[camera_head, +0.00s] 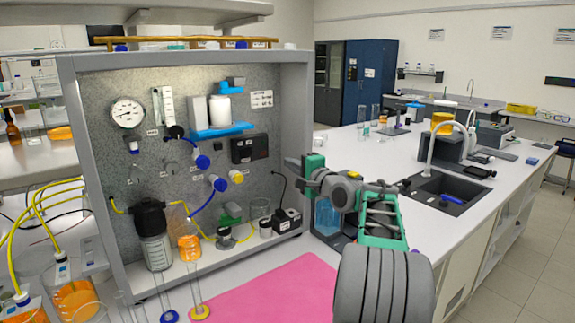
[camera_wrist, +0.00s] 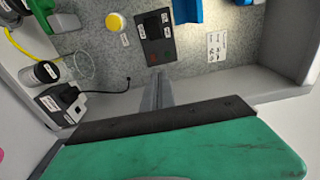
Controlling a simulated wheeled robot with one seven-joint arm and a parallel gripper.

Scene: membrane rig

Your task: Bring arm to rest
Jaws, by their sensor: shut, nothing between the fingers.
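My gripper (camera_head: 291,162) is raised at the right edge of the grey membrane rig panel (camera_head: 100,170), with my green and grey arm stretching back to the lower right. In the wrist view the fingers of my gripper (camera_wrist: 158,82) are together and empty. They point at the speckled panel face, below a black control box (camera_wrist: 157,38). The same black box (camera_head: 249,149) shows in the head view, left of my gripper. I cannot tell the exact gap between fingertips and panel, but no contact shows.
A pink mat (camera_head: 275,295) lies on the bench before the rig. Glass cylinders and an orange-filled beaker (camera_head: 75,298) stand at lower left. A blue-tinted container (camera_head: 327,218) stands partly behind my arm. A black sink (camera_head: 445,190) is set in the right bench.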

